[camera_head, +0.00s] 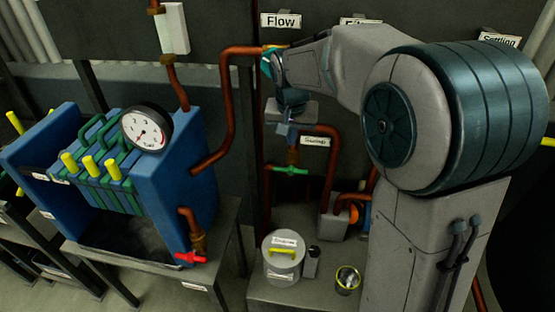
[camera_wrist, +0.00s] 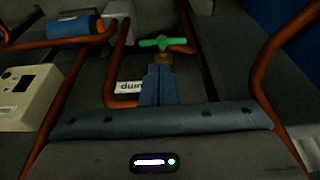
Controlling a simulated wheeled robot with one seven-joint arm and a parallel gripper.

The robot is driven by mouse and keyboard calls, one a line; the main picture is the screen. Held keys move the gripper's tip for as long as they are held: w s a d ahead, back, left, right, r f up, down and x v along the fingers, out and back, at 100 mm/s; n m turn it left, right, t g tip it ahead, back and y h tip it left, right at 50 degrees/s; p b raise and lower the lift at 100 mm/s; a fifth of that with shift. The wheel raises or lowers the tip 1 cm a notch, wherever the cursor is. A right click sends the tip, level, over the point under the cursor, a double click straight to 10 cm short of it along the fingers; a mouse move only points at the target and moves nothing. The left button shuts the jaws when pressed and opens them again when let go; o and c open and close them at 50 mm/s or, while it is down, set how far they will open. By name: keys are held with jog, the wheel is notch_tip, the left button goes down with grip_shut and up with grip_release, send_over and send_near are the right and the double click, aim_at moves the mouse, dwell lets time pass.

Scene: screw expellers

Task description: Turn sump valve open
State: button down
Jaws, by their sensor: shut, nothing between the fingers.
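A green valve handle (camera_head: 290,171) sits on a copper pipe below my gripper (camera_head: 292,142) in the head view. In the wrist view the green handle (camera_wrist: 165,42) lies crosswise just beyond the tips of my gripper (camera_wrist: 159,70). A brass fitting (camera_wrist: 163,57) shows between the fingertips and the handle. A white label reading "Sump" (camera_wrist: 128,87), partly hidden by the fingers, is to the left of them. My gripper is shut and empty. Whether the fingertips touch the valve cannot be told.
A blue filter press (camera_head: 165,165) with a gauge (camera_head: 147,130) and a red valve handle (camera_head: 190,257) stands at left. Copper pipes (camera_head: 227,110) run close around my gripper. A lidded grey pot (camera_head: 283,258) and a small metal cup (camera_head: 347,280) stand below on the bench.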

jog(key=w+a+f, duration=0.3)
jog(key=w, duration=0.1)
send_near(278, 169)
jog(key=x, duration=0.6)
jog(key=shift+w+d+f+p, duration=0.15)
jog(key=shift+f+p, duration=0.2)
jog(key=shift+p, duration=0.05)
